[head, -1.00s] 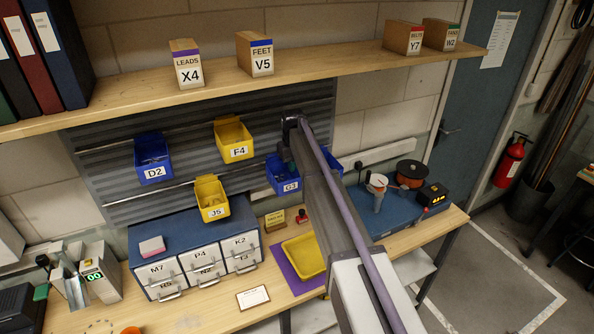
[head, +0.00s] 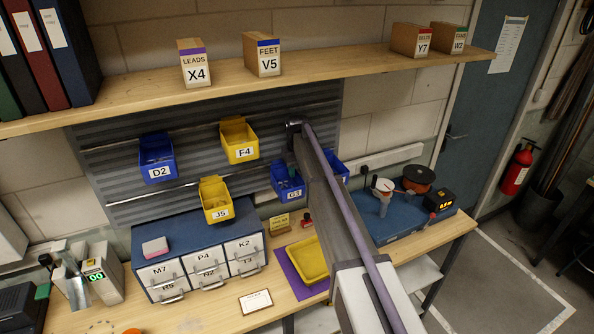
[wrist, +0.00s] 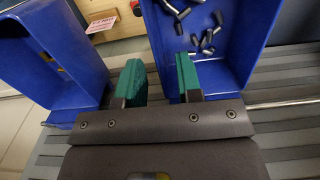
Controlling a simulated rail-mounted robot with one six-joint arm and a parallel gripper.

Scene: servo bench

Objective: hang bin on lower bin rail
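The blue G3 bin (head: 286,183) with small dark parts is in front of the slatted panel at lower-rail height, right of the yellow J5 bin (head: 215,198). In the head view my arm hides the fingers. The lower bin rail (head: 150,193) runs across the panel; in the wrist view a piece of rail (wrist: 285,103) shows beside the bin. Whether the bin's back is hooked on it is hidden.
Another blue bin (head: 338,167) is close beside G3, partly behind my arm; it also shows in the wrist view (wrist: 50,55). D2 (head: 157,158) and F4 (head: 238,139) hang on the upper rail. A drawer cabinet (head: 190,238) and yellow tray (head: 308,260) are below.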

